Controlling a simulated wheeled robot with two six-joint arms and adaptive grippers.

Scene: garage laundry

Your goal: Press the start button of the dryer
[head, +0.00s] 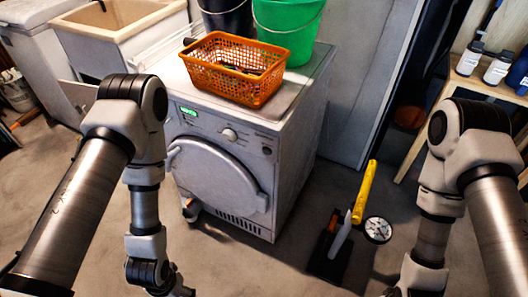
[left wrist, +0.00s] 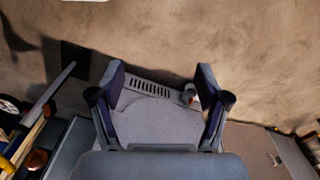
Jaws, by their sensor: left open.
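The white dryer (head: 285,135) stands left of centre in the head view, with its round door (head: 212,174) shut. Its upper front has a lit green display (head: 188,112), a round knob (head: 228,134) and a small dark mark (head: 266,150) to the right. I cannot tell which small control is the start button. In the left wrist view the dryer's lower front, with vent slots (left wrist: 148,88), shows between the fingers. My left gripper (left wrist: 160,72) is open and empty, apart from the dryer. My right arm comes down at the right; its fingers are outside the head view.
An orange basket (head: 234,83) and a green bucket (head: 288,28) stand on the dryer, beside a dark bucket (head: 226,20). A sink (head: 115,32) is at the left. A yellow-handled tool (head: 364,192) and a round dial (head: 377,229) are right of the dryer. Bottles (head: 497,68) stand on a wooden shelf.

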